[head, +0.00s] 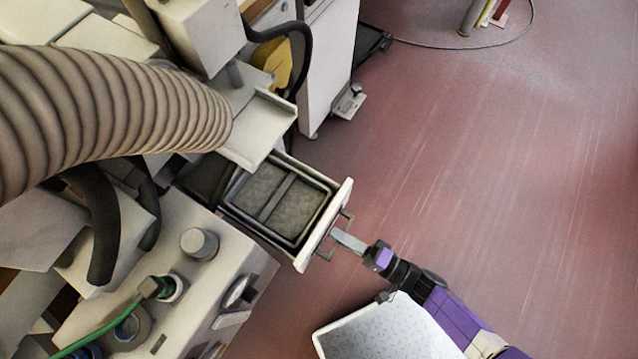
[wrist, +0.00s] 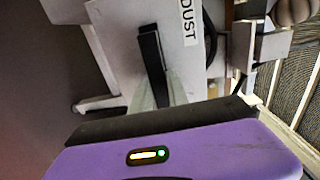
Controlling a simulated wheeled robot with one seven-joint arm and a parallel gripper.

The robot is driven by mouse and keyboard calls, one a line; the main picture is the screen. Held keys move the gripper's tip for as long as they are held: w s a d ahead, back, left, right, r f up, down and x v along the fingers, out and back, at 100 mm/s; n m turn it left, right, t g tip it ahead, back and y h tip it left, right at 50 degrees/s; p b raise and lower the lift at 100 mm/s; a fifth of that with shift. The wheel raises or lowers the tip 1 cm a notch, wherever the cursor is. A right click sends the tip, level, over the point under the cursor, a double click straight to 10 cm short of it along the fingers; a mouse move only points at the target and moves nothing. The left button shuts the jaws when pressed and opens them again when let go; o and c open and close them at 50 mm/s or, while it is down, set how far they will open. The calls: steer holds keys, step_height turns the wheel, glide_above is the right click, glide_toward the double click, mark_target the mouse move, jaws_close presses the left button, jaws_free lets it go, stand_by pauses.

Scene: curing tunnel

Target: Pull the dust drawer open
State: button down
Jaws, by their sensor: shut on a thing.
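The dust drawer (head: 325,225) stands pulled out of the machine in the head view, and its grey dust-filled inside shows from above. Its front carries a bar handle (head: 345,222). In the wrist view the drawer front (wrist: 192,70) bears the word DUST, and the dark handle (wrist: 152,62) stands out from it. My gripper (head: 347,240) reaches in from the lower right and is shut on the handle. In the wrist view its fingers (wrist: 160,92) lie at the handle; the exact contact is partly hidden.
A large ribbed hose (head: 110,115) arches over the machine at left. A white panel (head: 390,330) with a speckled top lies below my arm. A white cabinet (head: 328,65) stands behind the drawer. The red floor (head: 500,180) at right is mostly clear, with a cable at the top.

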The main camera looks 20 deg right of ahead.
steer(key=shift+v, duration=2.3)
steer(key=c, duration=1.3)
jaws_free()
steer(key=shift+b+v, duration=0.65)
steer(key=shift+v, duration=3.25)
